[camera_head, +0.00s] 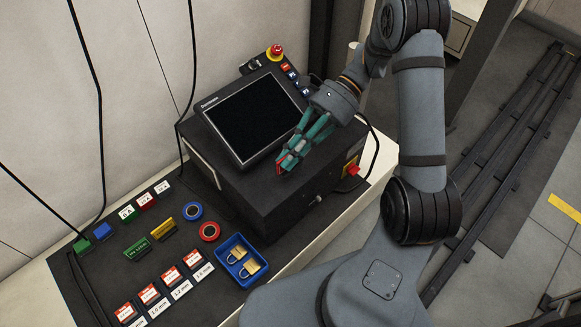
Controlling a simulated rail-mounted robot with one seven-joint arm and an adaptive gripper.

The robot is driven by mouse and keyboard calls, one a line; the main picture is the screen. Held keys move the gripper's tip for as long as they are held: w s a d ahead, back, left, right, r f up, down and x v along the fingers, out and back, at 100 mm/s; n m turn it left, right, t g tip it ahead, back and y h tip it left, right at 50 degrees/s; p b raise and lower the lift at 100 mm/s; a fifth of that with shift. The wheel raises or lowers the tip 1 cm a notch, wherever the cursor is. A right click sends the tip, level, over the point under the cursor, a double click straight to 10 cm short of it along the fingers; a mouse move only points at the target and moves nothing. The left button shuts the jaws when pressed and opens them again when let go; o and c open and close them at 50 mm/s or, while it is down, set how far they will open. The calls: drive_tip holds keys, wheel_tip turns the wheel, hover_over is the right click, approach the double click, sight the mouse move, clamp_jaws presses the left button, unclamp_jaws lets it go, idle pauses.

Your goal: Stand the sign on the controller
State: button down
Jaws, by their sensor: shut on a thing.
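The controller (240,190) is a black box with a tilted dark screen (253,117) on top, standing on the bench. My gripper (286,162), with green fingers, is over the front right part of the controller's top, right of the screen's lower corner. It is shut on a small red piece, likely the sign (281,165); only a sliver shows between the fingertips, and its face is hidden. I cannot tell whether the sign touches the controller's top.
A green sign (137,250) and a yellow one (163,232) stand on the bench mat. A blue tray (232,254) holds padlocks; blue and red rings (209,232) lie nearby. Several labelled cards line the mat. A red emergency button (275,52) is behind the screen; a cable loops right.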

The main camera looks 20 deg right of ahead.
wheel_tip(320, 180, down, 4)
drive_tip(key=shift+b, duration=0.8)
drive_tip(key=shift+r, duration=0.1)
drive_tip(key=c, duration=1.9)
unclamp_jaws()
drive_tip(key=shift+o, duration=0.4)
drive_tip(key=p+v, duration=0.5)
drive_tip(key=v, duration=0.7)
